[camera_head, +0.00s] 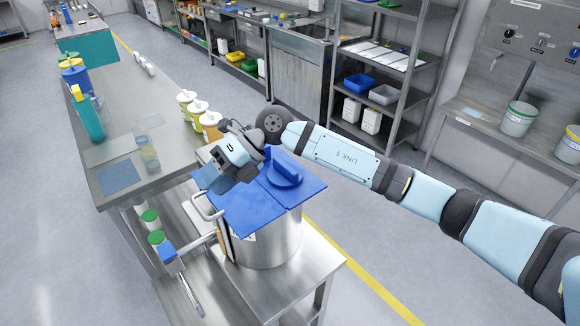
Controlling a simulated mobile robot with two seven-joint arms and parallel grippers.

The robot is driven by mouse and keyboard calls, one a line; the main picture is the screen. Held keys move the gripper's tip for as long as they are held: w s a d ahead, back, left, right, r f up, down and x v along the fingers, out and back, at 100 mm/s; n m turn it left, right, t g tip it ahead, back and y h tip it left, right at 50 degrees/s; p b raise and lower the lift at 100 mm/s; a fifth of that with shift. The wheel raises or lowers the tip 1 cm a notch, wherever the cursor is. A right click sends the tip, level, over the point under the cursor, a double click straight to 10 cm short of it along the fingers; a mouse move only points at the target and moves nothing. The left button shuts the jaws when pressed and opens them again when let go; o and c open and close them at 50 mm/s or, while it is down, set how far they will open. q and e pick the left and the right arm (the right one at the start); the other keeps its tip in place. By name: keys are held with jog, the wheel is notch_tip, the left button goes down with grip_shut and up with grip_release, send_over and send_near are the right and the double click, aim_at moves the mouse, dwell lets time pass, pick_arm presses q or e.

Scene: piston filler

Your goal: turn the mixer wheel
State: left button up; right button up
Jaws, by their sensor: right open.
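A steel vessel (268,243) with a flat blue lid (250,208) stands on a small steel table. A round blue part with a raised grip (286,172) sits on top of the lid; it looks like the mixer wheel. My right gripper (212,180) reaches in from the right, over the left back part of the lid and left of the round part. It is open, with nothing seen between its fingers. The fingertips are small and partly hidden by the wrist, so I cannot tell whether they touch the lid. My left gripper is not in view.
A pipe with a blue end (168,252) sticks out at the vessel's left, near green-lidded jars (151,219). Open floor lies to the front right.

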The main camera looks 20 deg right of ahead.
jog(key=w+d+t+h, duration=0.1)
jog(key=w+d+h, duration=0.5)
jog(key=d, duration=0.3)
notch_tip(320, 180, up, 4)
jog(key=m+h, duration=0.2)
jog(key=h, duration=0.3)
send_over(287, 166)
jog(key=shift+t, duration=0.4)
notch_tip(287, 166, down, 12)
jog(key=p, duration=0.3)
jog(key=shift+f, duration=0.75)
grip_shut()
